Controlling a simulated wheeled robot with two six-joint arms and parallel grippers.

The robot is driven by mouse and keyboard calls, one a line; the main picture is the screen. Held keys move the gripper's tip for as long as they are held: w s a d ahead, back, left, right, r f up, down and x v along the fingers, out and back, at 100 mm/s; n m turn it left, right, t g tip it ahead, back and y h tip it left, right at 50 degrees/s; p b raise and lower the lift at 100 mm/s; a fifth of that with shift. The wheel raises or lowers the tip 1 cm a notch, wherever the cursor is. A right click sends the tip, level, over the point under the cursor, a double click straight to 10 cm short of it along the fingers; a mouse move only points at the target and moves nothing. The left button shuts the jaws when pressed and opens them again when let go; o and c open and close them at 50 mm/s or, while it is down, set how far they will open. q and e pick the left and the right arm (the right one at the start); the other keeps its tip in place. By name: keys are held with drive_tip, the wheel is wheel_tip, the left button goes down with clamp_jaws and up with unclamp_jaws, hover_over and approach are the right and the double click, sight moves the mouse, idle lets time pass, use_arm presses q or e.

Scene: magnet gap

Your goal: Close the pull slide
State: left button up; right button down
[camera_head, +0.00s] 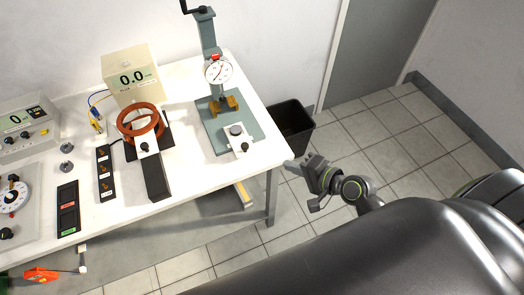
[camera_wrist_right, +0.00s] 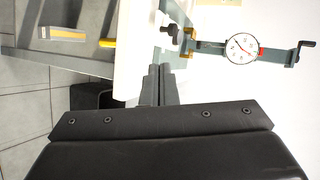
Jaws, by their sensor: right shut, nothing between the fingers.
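No part is labelled as the pull slide, so I cannot tell for certain which it is. A teal stand (camera_head: 209,38) carries a round dial gauge (camera_head: 218,69), with brass blocks (camera_head: 223,105) below it. A white block with a dark knob (camera_head: 237,131) sits at the front of its base. A black rail (camera_head: 156,180) with a white carriage (camera_head: 147,147) runs out from a red coil (camera_head: 141,122). My right gripper (camera_head: 297,167) is shut and empty, beyond the table's right edge. The wrist view shows its fingers (camera_wrist_right: 159,84) together and the dial gauge (camera_wrist_right: 241,48). My left gripper is out of view.
A black bin (camera_head: 291,125) stands at the table's right end. Tiled floor (camera_head: 375,130) is clear to the right.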

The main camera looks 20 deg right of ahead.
drive_tip(key=p, duration=0.3)
approach(242, 130)
drive_tip(key=s+a, duration=0.4)
drive_tip(key=shift+s+f, duration=0.1)
drive_tip(key=w+b, duration=0.4)
drive_tip(key=w, duration=0.8)
drive_tip(key=shift+w+a+f+b, duration=0.1)
drive_tip(key=shift+w+a+b, duration=0.05)
drive_tip(key=shift+b, duration=0.25)
drive_tip(key=shift+w, duration=0.15)
drive_tip(key=shift+r, duration=0.25)
